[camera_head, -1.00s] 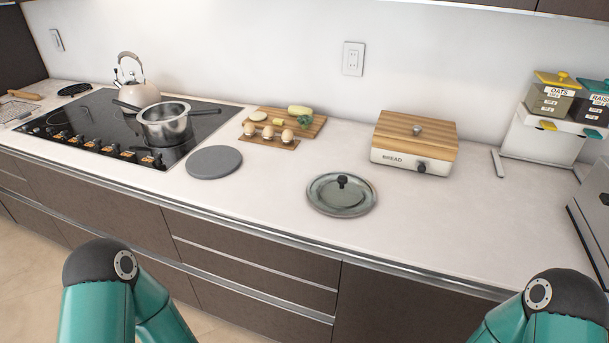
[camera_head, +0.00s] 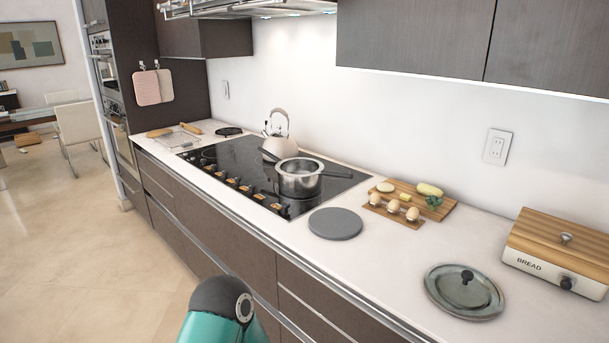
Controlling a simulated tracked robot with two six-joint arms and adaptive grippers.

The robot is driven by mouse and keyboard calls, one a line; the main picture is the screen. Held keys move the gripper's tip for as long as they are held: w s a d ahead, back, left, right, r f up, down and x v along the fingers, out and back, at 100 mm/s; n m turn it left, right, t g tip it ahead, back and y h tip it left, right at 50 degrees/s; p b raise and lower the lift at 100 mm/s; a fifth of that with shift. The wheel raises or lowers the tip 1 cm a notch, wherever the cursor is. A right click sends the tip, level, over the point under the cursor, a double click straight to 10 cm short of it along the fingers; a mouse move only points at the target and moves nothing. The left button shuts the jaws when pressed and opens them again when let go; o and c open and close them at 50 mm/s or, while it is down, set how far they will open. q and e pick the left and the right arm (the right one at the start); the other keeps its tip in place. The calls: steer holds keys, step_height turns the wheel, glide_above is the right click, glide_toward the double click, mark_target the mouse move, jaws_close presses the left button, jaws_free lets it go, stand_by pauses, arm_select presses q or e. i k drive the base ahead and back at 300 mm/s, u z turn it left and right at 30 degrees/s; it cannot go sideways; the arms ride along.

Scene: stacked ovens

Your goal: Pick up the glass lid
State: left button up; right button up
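The glass lid (camera_head: 449,291) lies flat on the white counter at the right of the head view. It is round, with a grey-green pane, a rim and a black knob (camera_head: 467,276) pointing up. Nothing touches it from above. One teal and black arm link of mine shows at the bottom middle, left of the lid and in front of the drawers. Neither of my grippers is in view.
A grey round trivet (camera_head: 335,224) lies left of the lid. A pot (camera_head: 299,182) and a kettle (camera_head: 283,137) stand on the black cooktop (camera_head: 232,157). Behind are a board with eggs (camera_head: 392,214) and a bread box (camera_head: 540,262). The counter (camera_head: 385,262) between trivet and lid is clear.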

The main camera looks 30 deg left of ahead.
mark_target(463, 291)
steer(key=u, duration=1.95)
steer(key=i, duration=0.1)
steer(key=z, duration=3.1)
steer(key=k, duration=1.05)
steer(key=u, duration=1.05)
steer(key=i, duration=1)
steer(key=u, duration=0.1)
